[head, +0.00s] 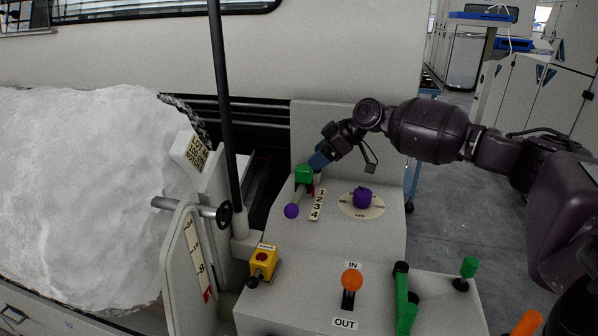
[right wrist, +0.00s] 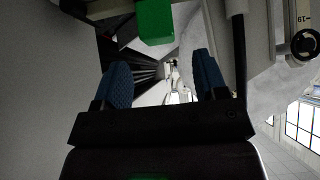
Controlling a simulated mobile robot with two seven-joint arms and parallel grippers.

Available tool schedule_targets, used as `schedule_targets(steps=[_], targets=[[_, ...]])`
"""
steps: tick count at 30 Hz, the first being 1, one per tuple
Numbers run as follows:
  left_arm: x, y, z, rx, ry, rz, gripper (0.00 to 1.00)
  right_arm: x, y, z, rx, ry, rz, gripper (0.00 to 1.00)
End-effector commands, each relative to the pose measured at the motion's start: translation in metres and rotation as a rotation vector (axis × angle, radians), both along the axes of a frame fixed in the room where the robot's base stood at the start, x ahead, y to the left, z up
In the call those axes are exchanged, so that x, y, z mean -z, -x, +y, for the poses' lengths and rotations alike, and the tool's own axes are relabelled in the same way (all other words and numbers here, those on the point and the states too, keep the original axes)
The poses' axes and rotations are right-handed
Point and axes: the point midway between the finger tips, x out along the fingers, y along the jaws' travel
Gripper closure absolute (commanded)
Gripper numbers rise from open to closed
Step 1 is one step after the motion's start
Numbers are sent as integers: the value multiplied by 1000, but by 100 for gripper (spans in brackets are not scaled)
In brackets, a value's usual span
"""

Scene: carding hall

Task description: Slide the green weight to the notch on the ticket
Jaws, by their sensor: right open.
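The green weight (head: 304,174) is a block on a pale bar near the back left of the machine's sloped panel. A number strip (head: 317,204) marked 1 to 4 lies beside the bar. The ticket (head: 192,150) is a tilted card at the left; its small lettering is hard to read. My right gripper (head: 318,161), with blue fingers, is close behind and right of the weight. In the right wrist view the gripper (right wrist: 160,65) is open with nothing between its fingers. The weight (right wrist: 155,20) shows beyond the fingertips there. My left gripper is out of view.
A purple ball (head: 291,211) ends the bar. A purple knob (head: 362,197) on a dial, an orange-topped lever (head: 352,280), a green handle (head: 404,301) and a yellow button box (head: 263,262) stand nearby. A black post (head: 223,110) rises left of the panel.

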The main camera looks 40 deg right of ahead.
Motion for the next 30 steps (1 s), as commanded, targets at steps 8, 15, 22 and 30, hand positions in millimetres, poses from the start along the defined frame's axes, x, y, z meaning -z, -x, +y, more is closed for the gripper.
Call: schedule_targets(steps=[8,15,22,30], targets=[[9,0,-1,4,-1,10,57,38,-26,23,-1,-1,5,34],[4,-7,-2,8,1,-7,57,53,-39,34,0,0,2,34],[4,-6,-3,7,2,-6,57,56,-42,35,1,0,1,34],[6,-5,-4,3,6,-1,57,56,-42,35,1,0,1,49]])
